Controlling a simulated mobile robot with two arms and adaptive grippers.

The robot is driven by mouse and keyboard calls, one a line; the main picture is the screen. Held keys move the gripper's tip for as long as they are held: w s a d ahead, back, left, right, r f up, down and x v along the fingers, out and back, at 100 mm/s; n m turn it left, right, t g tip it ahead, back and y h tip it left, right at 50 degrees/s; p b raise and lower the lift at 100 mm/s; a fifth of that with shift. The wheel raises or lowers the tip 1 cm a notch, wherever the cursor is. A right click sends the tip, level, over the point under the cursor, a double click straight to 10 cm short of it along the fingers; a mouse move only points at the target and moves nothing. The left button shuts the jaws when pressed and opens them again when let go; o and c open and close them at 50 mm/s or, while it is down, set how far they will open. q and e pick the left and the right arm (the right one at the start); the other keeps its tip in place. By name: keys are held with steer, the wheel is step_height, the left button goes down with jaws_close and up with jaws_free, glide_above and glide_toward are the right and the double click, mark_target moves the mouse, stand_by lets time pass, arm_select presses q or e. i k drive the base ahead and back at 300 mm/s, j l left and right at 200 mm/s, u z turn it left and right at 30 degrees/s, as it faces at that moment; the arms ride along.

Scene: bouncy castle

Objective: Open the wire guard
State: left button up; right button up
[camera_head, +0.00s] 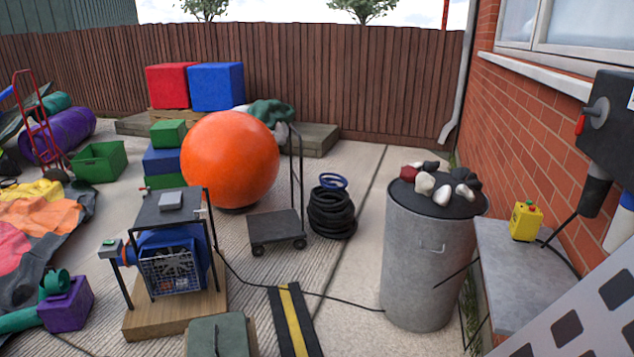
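The wire guard (172,279) is a pale wire grid on the front of a blue blower (199,245). It appears to lie flat across the blower's opening, with darker fan parts visible behind it. The blower sits inside a black metal frame (207,217) on a wooden base (183,316). The guard's hinge and catch are too small to make out. Neither of my grippers is in view.
A black cable (300,293) runs from the blower across the ground. A black and yellow cable ramp (292,318) and a grey-green box (221,337) lie in front. A trolley (275,229) and a metal bin (424,262) stand to the right.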

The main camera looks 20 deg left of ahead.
mark_target(171, 278)
steer(key=u, duration=1.55)
steer(key=i+j, duration=0.4)
steer(key=j, duration=0.15)
steer(key=i+j, duration=0.4)
steer(key=j, duration=0.15)
